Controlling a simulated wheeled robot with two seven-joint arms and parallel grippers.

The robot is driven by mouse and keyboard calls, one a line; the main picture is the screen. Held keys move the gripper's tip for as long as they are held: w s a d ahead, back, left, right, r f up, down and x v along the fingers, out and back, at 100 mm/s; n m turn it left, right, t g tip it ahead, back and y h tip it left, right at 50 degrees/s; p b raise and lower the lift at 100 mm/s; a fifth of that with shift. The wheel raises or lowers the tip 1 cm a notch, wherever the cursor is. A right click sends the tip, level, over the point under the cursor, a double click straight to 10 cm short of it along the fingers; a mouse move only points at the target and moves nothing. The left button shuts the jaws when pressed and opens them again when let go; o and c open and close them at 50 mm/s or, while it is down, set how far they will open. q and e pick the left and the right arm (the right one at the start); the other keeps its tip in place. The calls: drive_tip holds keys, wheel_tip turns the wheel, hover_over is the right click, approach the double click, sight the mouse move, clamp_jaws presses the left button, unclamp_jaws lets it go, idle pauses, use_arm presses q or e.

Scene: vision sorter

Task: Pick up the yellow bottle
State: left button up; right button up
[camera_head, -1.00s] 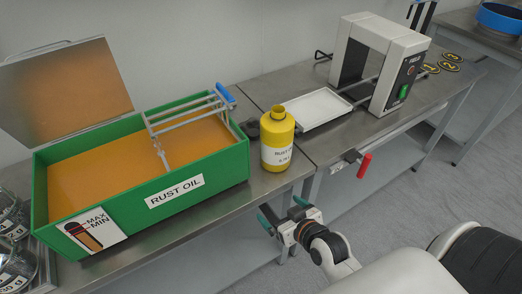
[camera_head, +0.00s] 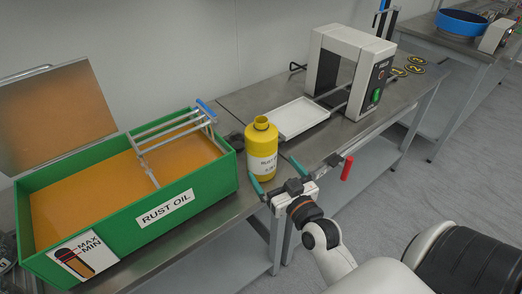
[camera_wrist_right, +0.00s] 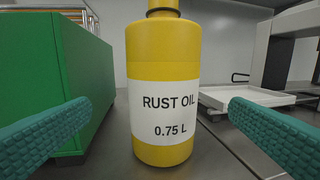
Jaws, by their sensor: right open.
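The yellow bottle (camera_head: 262,150) stands upright on the metal table, just right of the green box. Its white label reads "RUST OIL 0.75 L" in the right wrist view (camera_wrist_right: 162,60). My right gripper (camera_head: 276,175) is open, with its teal fingers pointing at the bottle from the front. In the right wrist view the fingers (camera_wrist_right: 140,128) spread to the left and right of the bottle, which stands centred ahead of the gap. I see no contact. My left gripper is out of view.
The green RUST OIL box (camera_head: 140,218), with orange liquid and an open lid, stands close left of the bottle. A white tray (camera_head: 318,108) and a white arch-shaped machine (camera_head: 318,45) stand to the right. A red handle (camera_head: 347,168) sticks out at the table's front edge.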

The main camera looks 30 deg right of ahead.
sight(265, 125)
drive_tip(key=w, duration=0.2)
drive_tip(key=w+d, duration=0.1)
drive_tip(key=w, duration=0.5)
drive_tip(key=shift+w+d+f+p, duration=0.15)
drive_tip(key=shift+w+d+p, duration=0.1)
drive_tip(key=shift+p, duration=0.15)
drive_tip(key=c, duration=1.4)
drive_tip(key=shift+c, duration=1.2)
drive_tip(key=shift+r, duration=0.35)
drive_tip(key=shift+r+p, duration=0.75)
drive_tip(key=shift+r, duration=3.95)
drive_tip(key=shift+r, duration=0.1)
